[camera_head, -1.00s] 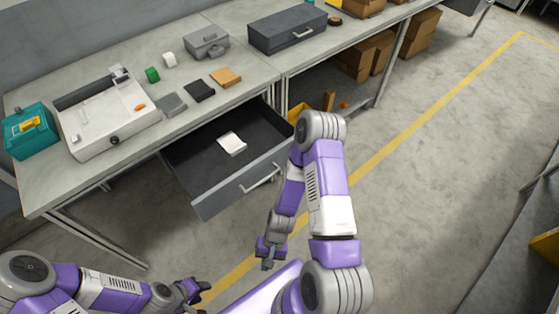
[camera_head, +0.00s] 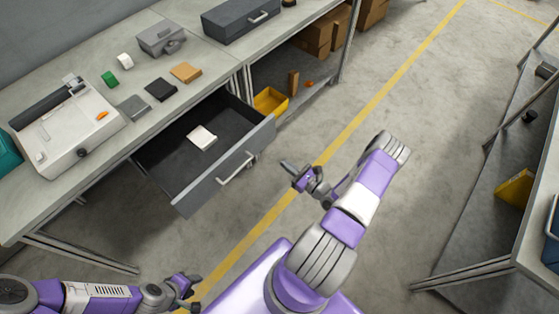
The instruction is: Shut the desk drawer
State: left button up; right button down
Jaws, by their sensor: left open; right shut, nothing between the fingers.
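The desk drawer (camera_head: 222,181) is dark grey and stands pulled well out from under the desk (camera_head: 52,203). Its bar handle (camera_head: 238,168) is on the front panel, and a white item (camera_head: 201,137) lies inside. My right gripper (camera_head: 286,166) is shut and empty, to the right of the drawer front and apart from the handle. My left gripper (camera_head: 195,287) is open and empty, low in the view, below the drawer and apart from it.
On the desk are a white machine (camera_head: 66,145), a grey metal box (camera_head: 160,38) and several small blocks. A dark grey case (camera_head: 240,18) stands further back. A yellow bin (camera_head: 270,101) sits on the lower shelf beside the drawer.

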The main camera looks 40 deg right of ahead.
aim_at(257, 144)
jog(key=w, duration=0.3)
jog(key=w+b, duration=0.1)
jog(key=w, duration=0.3)
jog(key=w+a+b, duration=0.1)
jog(key=w, duration=0.3)
jog(key=shift+w+f, duration=0.1)
jog(key=shift+w, duration=0.5)
